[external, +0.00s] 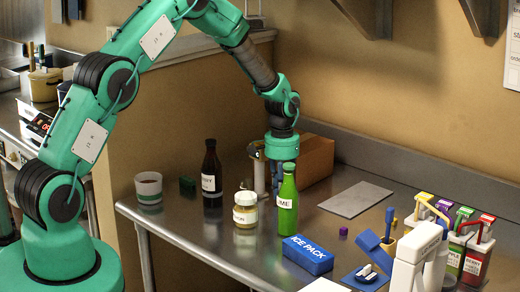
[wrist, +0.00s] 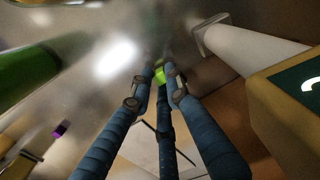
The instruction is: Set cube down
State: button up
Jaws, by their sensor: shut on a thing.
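A small bright green cube (wrist: 160,73) shows between my fingertips in the wrist view, partly covered by them. My gripper (wrist: 162,78) has three blue fingers, closed around it and pointing down toward the metal table. In the external view my gripper (external: 280,160) is behind the green bottle (external: 288,200), which hides the fingertips and the cube. I cannot tell whether the cube touches the table. A purple cube (external: 343,232) lies apart on the table to the right; it also shows in the wrist view (wrist: 58,130).
The green bottle stands close in front of my gripper. A jar (external: 245,210), a dark bottle (external: 211,175) and a cup (external: 149,188) stand left. A blue ice pack (external: 307,255) lies in front. A cardboard box (external: 312,158) stands behind. Bare metal table (external: 400,200) lies right.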

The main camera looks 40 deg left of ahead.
jog(key=shift+f, duration=0.2)
jog(key=shift+f, duration=0.2)
jog(key=o, duration=0.9)
jog(key=shift+r, duration=0.1)
notch_tip(320, 180, up, 12)
jog(key=p, duration=0.1)
jog(key=shift+r, duration=0.2)
dwell(0.7)
